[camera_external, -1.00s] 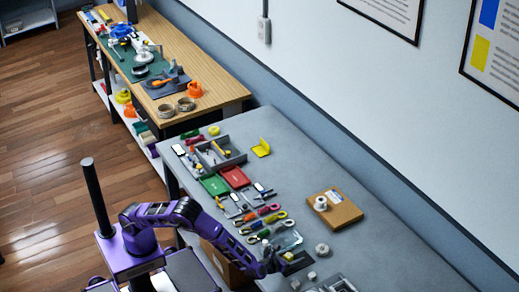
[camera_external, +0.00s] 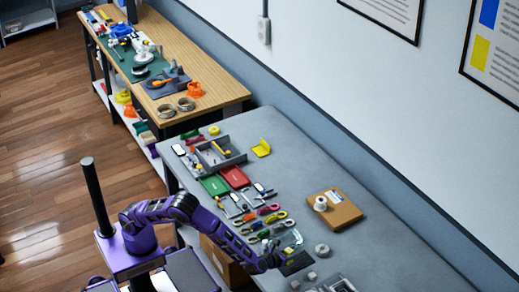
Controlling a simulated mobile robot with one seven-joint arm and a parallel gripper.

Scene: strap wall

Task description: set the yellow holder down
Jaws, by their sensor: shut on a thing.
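My gripper (camera_external: 285,257) is over the grey table (camera_external: 385,255), near its front edge. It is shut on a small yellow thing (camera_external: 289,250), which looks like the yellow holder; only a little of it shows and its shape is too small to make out. A dark flat pad (camera_external: 298,263) lies just to the right of the gripper. I cannot tell whether the yellow thing touches anything below it.
Several coloured-handled tools (camera_external: 268,209) lie behind the gripper. A roll (camera_external: 322,250) and small grey blocks (camera_external: 311,276) lie to the right. A brown board (camera_external: 334,210) carries a white roll (camera_external: 320,203).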

